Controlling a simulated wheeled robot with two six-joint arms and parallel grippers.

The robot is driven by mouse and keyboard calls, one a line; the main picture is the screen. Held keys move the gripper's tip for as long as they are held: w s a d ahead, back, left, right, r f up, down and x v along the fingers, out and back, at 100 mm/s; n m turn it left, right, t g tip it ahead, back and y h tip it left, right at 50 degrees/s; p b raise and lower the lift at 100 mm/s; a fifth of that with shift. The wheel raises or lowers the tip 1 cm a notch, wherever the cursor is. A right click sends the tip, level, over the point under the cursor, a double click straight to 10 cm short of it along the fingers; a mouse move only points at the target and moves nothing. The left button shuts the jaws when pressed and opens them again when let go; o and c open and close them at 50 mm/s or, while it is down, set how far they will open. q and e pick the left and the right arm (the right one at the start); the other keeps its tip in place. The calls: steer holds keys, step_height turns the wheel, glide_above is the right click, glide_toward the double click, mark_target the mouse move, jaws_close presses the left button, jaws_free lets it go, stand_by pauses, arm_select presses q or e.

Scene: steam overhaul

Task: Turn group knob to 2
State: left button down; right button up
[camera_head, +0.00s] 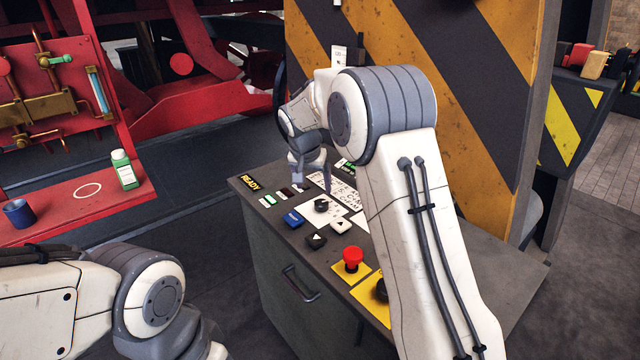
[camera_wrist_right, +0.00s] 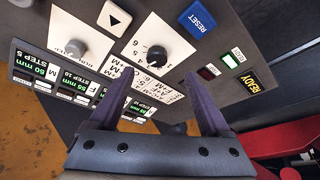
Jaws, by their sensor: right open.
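A black rotary knob (camera_wrist_right: 156,54) sits on a white plate with printed numbers on the control panel. It also shows in the head view (camera_head: 321,205), just below my gripper. Its title is too small to read, so I cannot confirm that it is the group knob, and its pointer setting is unclear. My right gripper (camera_wrist_right: 158,84) is open and empty. Its two fingers reach over the panel beside the knob, apart from it in the wrist picture. The right gripper (camera_head: 313,180) is partly hidden by its own arm in the head view. My left gripper is out of view.
Near the knob are a blue RESET button (camera_wrist_right: 198,18), an arrow button (camera_wrist_right: 114,18) and a second, greyish knob (camera_wrist_right: 75,47). A red emergency button (camera_head: 351,257) stands up from the panel. A striped black-and-yellow wall (camera_head: 470,110) rises behind the panel.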

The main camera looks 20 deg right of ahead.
mark_target(321, 203)
steer(key=x, duration=0.3)
steer(key=p+x, duration=0.1)
steer(key=x, duration=0.3)
steer(key=d+p+x, duration=0.1)
steer(key=x, duration=0.2)
steer(key=shift+w+d, duration=0.1)
steer(key=shift+w, duration=0.3)
jaws_close()
